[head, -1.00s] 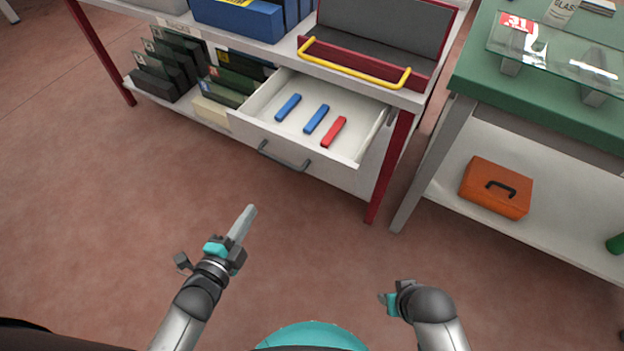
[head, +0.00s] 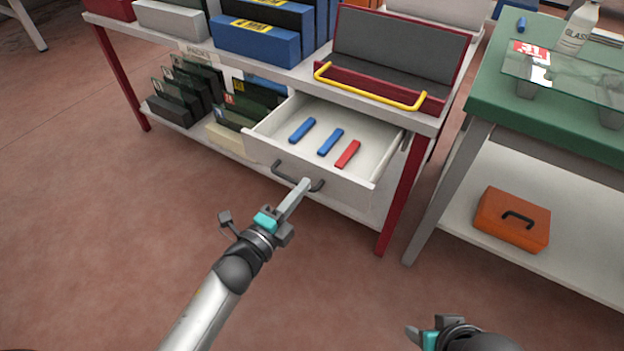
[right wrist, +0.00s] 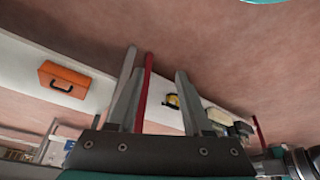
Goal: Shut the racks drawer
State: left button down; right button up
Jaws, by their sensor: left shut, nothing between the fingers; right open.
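The racks drawer (head: 330,195) is a white drawer under the table's top, pulled open towards me. Two blue sticks (head: 302,130) and a red stick (head: 348,154) lie inside it. A dark grey bar handle (head: 298,177) is on its front. My left gripper (head: 303,184) is shut and empty, its fingertips at the handle; I cannot tell whether they touch. My right gripper (head: 425,334) is low in the head view, far from the drawer. In the right wrist view its two fingers (right wrist: 155,100) stand apart with nothing between them.
The table's red leg (head: 402,190) stands right of the drawer. A green-topped bench (head: 490,100) with an orange case (head: 512,219) on its lower shelf is to the right. Dark racks (head: 185,95) fill the shelf left of the drawer. The floor before it is clear.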

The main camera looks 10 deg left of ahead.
aim_at(320, 167)
pick_arm(q)
jog(key=b+x, duration=0.1)
jog(key=x, duration=0.2)
jog(key=shift+w+d, duration=0.1)
jog(key=shift+w, duration=0.1)
jog(key=shift+w+d, duration=0.2)
jog(key=shift+w, duration=0.3)
pick_arm(e)
jog(key=shift+a+r+t, duration=0.2)
jog(key=shift+r+t, duration=0.2)
jog(key=shift+r, duration=0.9)
jog(key=shift+w, duration=0.1)
